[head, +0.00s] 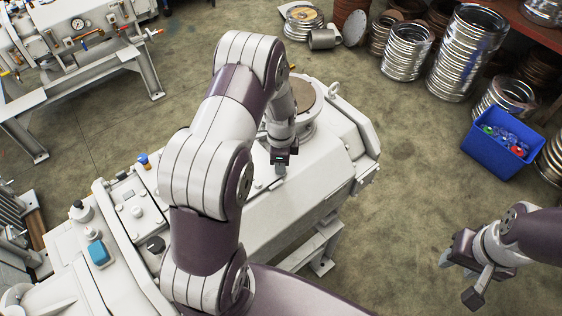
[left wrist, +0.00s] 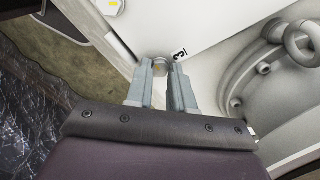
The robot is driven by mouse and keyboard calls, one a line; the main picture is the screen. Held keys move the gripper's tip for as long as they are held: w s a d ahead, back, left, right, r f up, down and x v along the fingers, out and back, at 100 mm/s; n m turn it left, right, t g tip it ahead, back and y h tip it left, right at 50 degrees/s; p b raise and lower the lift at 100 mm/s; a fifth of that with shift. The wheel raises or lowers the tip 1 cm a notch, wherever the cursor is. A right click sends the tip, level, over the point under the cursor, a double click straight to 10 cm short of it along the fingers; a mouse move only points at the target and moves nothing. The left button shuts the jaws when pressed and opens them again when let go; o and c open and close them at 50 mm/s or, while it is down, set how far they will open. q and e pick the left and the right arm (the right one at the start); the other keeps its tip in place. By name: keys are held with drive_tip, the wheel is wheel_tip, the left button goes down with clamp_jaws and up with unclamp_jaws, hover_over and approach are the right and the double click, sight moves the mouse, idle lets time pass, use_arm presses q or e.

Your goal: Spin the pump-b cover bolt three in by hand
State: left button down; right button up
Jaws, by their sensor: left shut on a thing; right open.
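The white pump machine (head: 330,150) fills the middle of the head view. My left gripper (head: 279,168) reaches down onto its top surface. In the left wrist view, my left gripper (left wrist: 165,72) is shut on a round metal bolt head (left wrist: 160,67) at its fingertips. A black "3" mark (left wrist: 179,55) is on the white cover beside the bolt. The bolt's shank is hidden, so I cannot tell how deep it sits. My right gripper (head: 458,276) is open and empty, over the floor at the lower right.
A lifting eye (left wrist: 302,42) and a round flange stand right of the bolt. A blue bin (head: 497,145) with small items sits on the floor at right. Stacked metal rings (head: 465,55) stand at the back. A frame with gauges (head: 80,40) is upper left. The floor between is clear.

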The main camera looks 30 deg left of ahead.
use_arm(q)
drive_tip(key=shift+w+r, duration=0.2)
drive_tip(key=shift+w, duration=0.05)
drive_tip(key=c, duration=1)
unclamp_jaws()
drive_tip(key=shift+s+f, duration=0.1)
drive_tip(key=shift+s, duration=0.05)
wheel_tip(320, 180, up, 13)
drive_tip(key=shift+f+b, duration=0.15)
drive_tip(key=shift+b, duration=0.8)
